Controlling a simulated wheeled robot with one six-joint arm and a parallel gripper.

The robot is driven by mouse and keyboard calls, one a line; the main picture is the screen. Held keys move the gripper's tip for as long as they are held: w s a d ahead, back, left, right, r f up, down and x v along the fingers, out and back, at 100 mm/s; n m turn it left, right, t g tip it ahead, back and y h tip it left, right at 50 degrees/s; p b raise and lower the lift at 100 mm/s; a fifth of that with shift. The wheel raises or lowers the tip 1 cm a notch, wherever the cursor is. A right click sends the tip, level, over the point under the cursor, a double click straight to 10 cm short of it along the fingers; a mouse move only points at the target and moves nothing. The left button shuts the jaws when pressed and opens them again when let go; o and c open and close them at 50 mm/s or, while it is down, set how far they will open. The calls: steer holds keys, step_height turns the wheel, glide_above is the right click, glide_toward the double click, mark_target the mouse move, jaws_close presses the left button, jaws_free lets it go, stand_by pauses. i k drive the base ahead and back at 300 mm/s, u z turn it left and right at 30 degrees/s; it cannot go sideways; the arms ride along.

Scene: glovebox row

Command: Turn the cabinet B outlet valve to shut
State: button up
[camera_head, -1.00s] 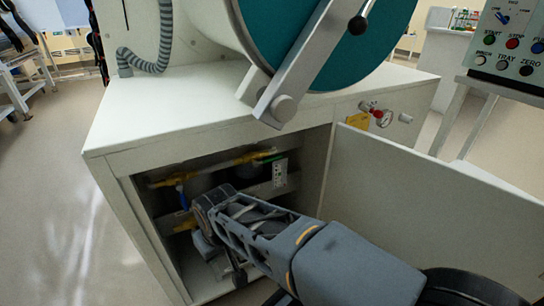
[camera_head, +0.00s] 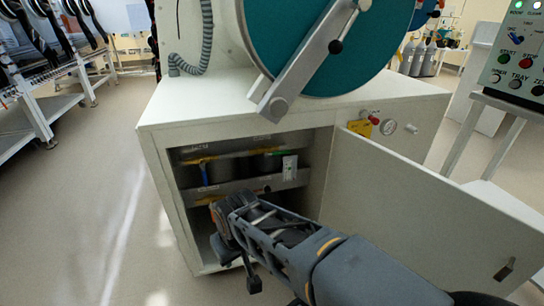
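The open cabinet (camera_head: 163,190) under the glovebox holds a yellow pipe (camera_head: 234,156) running across its upper part. A blue valve handle (camera_head: 204,174) hangs down from the pipe at the left. A green valve handle (camera_head: 274,153) lies roughly along the pipe at the right, beside a white tag (camera_head: 289,167). The labels are too small to read, so I cannot tell which valve is cabinet B's outlet. The end of my arm, with my gripper (camera_head: 222,232), is at the opening, below the pipe and apart from both handles. Its fingers are not clear.
The cabinet door (camera_head: 425,205) stands open to the right, beside my arm. A grey crossbar (camera_head: 245,187) and another yellow fitting (camera_head: 208,200) sit lower inside. Floor at left is clear.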

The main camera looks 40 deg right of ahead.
mark_target(266, 155)
steer(key=u, duration=0.6)
steer(key=i, duration=0.9)
steer(key=z, duration=2.05)
